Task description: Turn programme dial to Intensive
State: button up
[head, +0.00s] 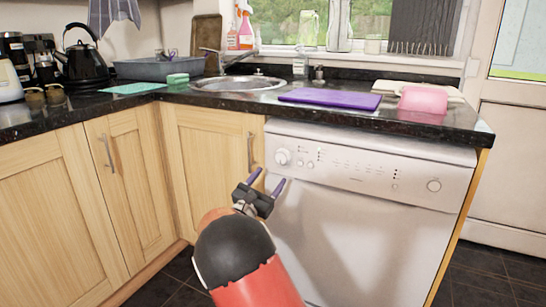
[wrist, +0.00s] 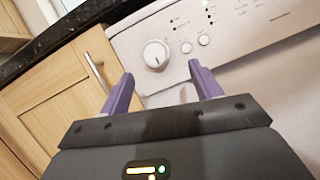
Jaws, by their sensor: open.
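The programme dial (head: 283,156) is a round white knob at the left end of the dishwasher's control panel (head: 350,168). In the wrist view the dial (wrist: 156,54) has a dark pointer mark on its face and lies beyond and between my fingertips. My gripper (head: 266,182) is open and empty, below and left of the dial in the head view. Its two purple fingers (wrist: 160,75) are apart and do not appear to touch the dial. The programme labels around the dial are too small to read.
The dishwasher (head: 350,225) stands under a dark granite counter (head: 410,122). Small buttons (wrist: 186,47) sit right of the dial. A cupboard handle (head: 251,150) is close on the left. A purple board (head: 330,98) lies on the counter above. The space before the panel is free.

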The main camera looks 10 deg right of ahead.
aim_at(280, 159)
jog(key=shift+t, duration=0.3)
jog(key=x, duration=0.5)
jog(key=p+x, duration=0.1)
jog(key=x, duration=0.1)
jog(key=shift+w+a+r, duration=0.1)
jog(key=shift+w, duration=0.45)
jog(key=c, duration=1)
